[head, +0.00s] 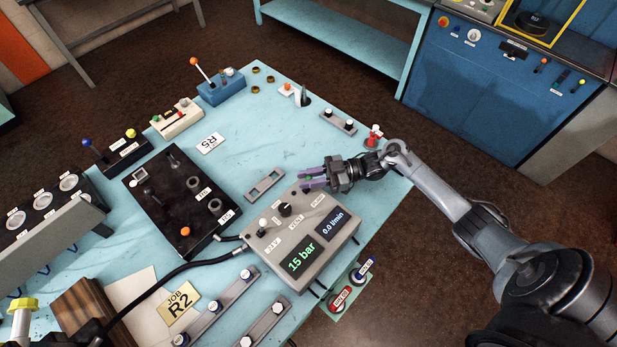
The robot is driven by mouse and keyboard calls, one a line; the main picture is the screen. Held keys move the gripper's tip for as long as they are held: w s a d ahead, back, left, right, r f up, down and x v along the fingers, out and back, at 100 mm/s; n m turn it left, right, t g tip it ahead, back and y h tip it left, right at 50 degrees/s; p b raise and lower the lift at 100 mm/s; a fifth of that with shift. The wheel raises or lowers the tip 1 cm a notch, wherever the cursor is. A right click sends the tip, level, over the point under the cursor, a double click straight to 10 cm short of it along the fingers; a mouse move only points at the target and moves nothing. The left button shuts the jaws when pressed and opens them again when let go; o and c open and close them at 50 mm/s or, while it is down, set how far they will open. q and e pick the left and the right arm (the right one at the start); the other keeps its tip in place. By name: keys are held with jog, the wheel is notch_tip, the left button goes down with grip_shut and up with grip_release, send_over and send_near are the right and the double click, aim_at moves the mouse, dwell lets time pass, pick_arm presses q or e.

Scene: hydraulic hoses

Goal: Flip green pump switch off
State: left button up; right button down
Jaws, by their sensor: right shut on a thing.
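The grey control box (262,245) stands near the front of the light blue table. Its screens read 15 bar in green (302,257) and 0.0 l/min (333,224). A label reading PUMP (318,201) is at its back right corner. My right gripper (305,180) reaches in from the right over that corner. Its purple fingers are shut on the small green pump switch (309,178), of which only a bit shows between them. The switch's exact tilt is hidden by the fingers. My left gripper is not in view.
A black valve block (160,221) with knobs and a hose stands left of the box. A job card (179,303) lies in front. A blue lever unit (221,88) and a beige unit (176,118) stand at the back. The table's middle back is mostly clear.

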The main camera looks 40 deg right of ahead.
jog(key=shift+d+f+y+b, duration=0.2)
jog(key=shift+f+y+b, duration=0.15)
jog(key=shift+b, duration=0.55)
pick_arm(q)
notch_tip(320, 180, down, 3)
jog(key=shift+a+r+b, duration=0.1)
jog(key=shift+b, duration=0.2)
pick_arm(e)
jog(key=shift+d+r+m+t+y, duration=0.15)
jog(key=shift+d+m+t+y, duration=0.1)
jog(key=shift+m+t, duration=0.2)
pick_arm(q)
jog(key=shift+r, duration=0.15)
pick_arm(e)
jog(key=shift+r, duration=0.1)
jog(key=c, duration=1)
grip_release()
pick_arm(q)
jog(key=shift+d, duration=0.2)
